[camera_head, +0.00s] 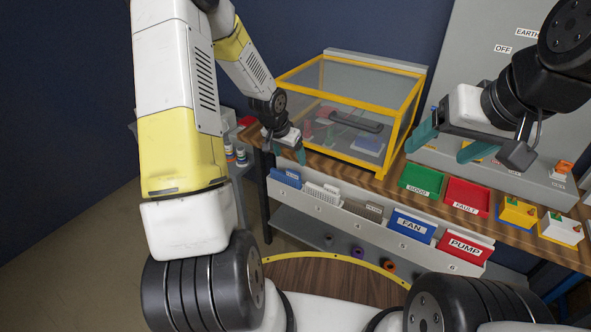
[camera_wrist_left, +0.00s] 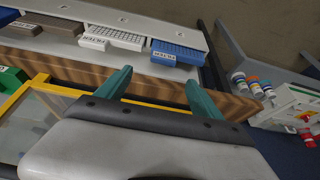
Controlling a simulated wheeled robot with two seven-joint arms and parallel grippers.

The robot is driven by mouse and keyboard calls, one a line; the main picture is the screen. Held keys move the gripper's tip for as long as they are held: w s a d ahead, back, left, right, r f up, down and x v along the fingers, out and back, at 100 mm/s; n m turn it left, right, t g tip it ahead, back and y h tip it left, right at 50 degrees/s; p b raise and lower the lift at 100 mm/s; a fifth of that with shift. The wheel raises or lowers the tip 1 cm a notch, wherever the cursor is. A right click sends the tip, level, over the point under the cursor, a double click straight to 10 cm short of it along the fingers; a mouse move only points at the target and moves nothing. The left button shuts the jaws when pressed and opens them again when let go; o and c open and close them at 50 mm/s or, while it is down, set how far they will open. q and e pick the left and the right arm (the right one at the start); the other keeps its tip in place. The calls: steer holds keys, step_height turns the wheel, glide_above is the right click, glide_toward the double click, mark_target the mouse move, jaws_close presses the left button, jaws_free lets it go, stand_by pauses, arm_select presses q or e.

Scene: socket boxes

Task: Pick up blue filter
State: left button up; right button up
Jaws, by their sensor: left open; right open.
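The blue filter (camera_head: 286,177) is a ribbed blue block with a white label. It lies at the left end of the white bin rack below the bench edge, and in the left wrist view it shows as a blue block (camera_wrist_left: 178,51). My left gripper (camera_head: 288,151) is open and empty, above the bench edge near the blue filter and apart from it. In the left wrist view its two green fingers (camera_wrist_left: 158,79) are spread, with the filter beyond them. My right gripper (camera_head: 438,149) is open and empty above the bench, right of the yellow-framed case.
A white filter (camera_head: 322,193) and a grey-brown block (camera_head: 362,209) lie beside the blue one in the rack (camera_head: 341,228). The yellow-framed clear case (camera_head: 350,110) stands on the bench behind. Green (camera_head: 421,181) and red (camera_head: 466,197) trays stand on the bench to the right.

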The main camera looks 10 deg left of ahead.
mark_target(293, 172)
arm_select(q)
steer(key=x, duration=0.8)
steer(key=shift+a+f, duration=0.35)
steer(key=shift+f, duration=0.05)
steer(key=c, duration=1.4)
